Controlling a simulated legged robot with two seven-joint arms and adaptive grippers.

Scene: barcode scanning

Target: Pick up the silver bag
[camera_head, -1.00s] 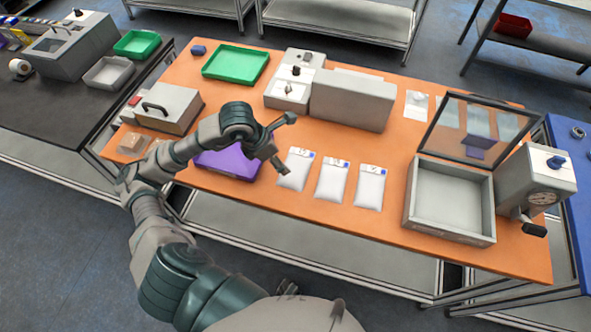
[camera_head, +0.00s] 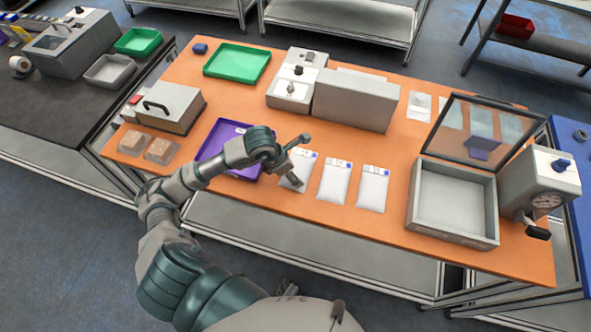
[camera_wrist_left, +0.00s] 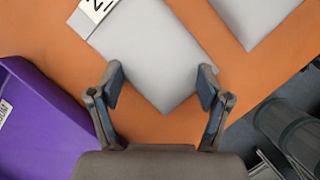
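Three silver-white bags lie flat in a row on the orange table (camera_head: 250,203): a left bag (camera_head: 301,165), a middle bag (camera_head: 334,183) and a right bag (camera_head: 372,190). Each has a label at its far end. My left gripper (camera_head: 294,181) is over the near part of the left bag. In the left wrist view the open fingers of the gripper (camera_wrist_left: 160,88) stand on either side of the lower end of this bag (camera_wrist_left: 150,50), with nothing held. I cannot tell whether they touch it. My right gripper is not in view.
A purple tray (camera_wrist_left: 40,125) lies left of the left bag, partly behind my arm in the head view. A grey box with a raised lid (camera_head: 453,205) stands at the right. A long grey box (camera_head: 355,103) stands behind the bags. A green tray (camera_head: 237,62) is farther back.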

